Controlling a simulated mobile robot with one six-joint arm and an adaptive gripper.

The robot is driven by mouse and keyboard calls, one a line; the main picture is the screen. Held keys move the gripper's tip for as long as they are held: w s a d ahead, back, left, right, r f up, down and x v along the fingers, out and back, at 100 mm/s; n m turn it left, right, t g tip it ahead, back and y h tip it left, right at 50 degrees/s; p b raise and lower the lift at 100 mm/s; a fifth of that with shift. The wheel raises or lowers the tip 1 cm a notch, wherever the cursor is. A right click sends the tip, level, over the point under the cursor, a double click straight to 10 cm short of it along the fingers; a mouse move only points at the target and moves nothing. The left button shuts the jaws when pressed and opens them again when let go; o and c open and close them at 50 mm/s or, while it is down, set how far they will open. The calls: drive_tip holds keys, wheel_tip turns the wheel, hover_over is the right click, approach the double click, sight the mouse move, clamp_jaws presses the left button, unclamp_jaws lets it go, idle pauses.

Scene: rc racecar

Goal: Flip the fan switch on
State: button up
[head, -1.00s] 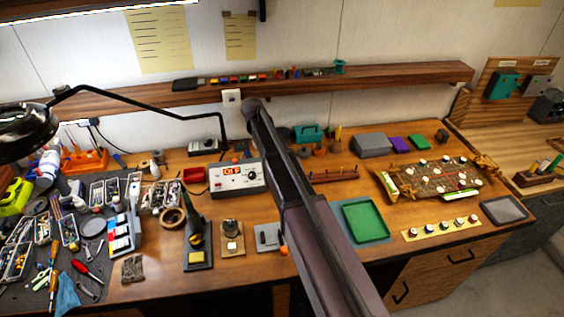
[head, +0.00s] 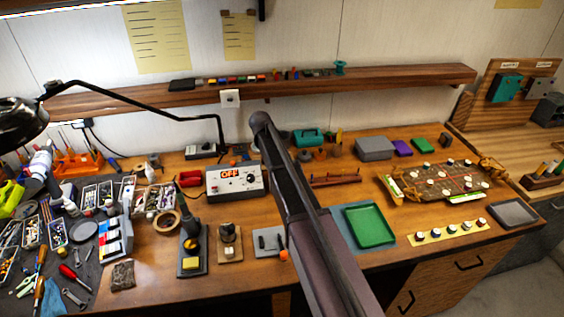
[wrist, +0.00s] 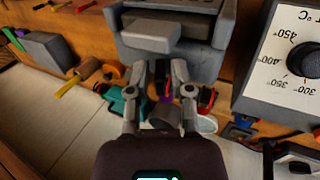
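My gripper (wrist: 162,72) shows in the wrist view with a narrow gap between its fingertips and nothing held. Just beyond the tips is a grey device (wrist: 205,58) with a pale raised block (wrist: 150,36) on its face. I cannot tell whether that block is the fan switch. In the head view my arm covers the gripper and this device. A white control box (head: 236,181) with an orange display reading OFF and a black knob stands left of my arm; its temperature dial (wrist: 303,60) fills the right of the wrist view.
A grey plate (head: 267,240) with a dark lever and orange knob lies left of my arm. A green tray (head: 369,225) lies to its right. A black lamp arm (head: 140,103) reaches over the crowded left side. A wooden shelf (head: 420,75) crosses the wall.

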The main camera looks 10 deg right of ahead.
clamp_jaws()
drive_tip(key=shift+d, duration=0.1)
idle(0.4)
drive_tip(key=shift+s+d+r+y+p, duration=0.1)
drive_tip(key=shift+d+r+y+p, duration=0.1)
drive_tip(key=shift+y+p, duration=0.6)
drive_tip(key=y, duration=0.2)
drive_tip(key=shift+d+y, duration=0.3)
drive_tip(key=shift+d, duration=0.05)
drive_tip(key=y, duration=0.2)
drive_tip(key=d+y+b, duration=0.1)
drive_tip(key=shift+d+f+y, duration=0.1)
drive_tip(key=shift+f+y, duration=0.2)
drive_tip(key=shift+y, duration=0.1)
drive_tip(key=shift+d+y+b, duration=0.15)
drive_tip(key=shift+y+b, duration=0.25)
drive_tip(key=shift+y, duration=0.4)
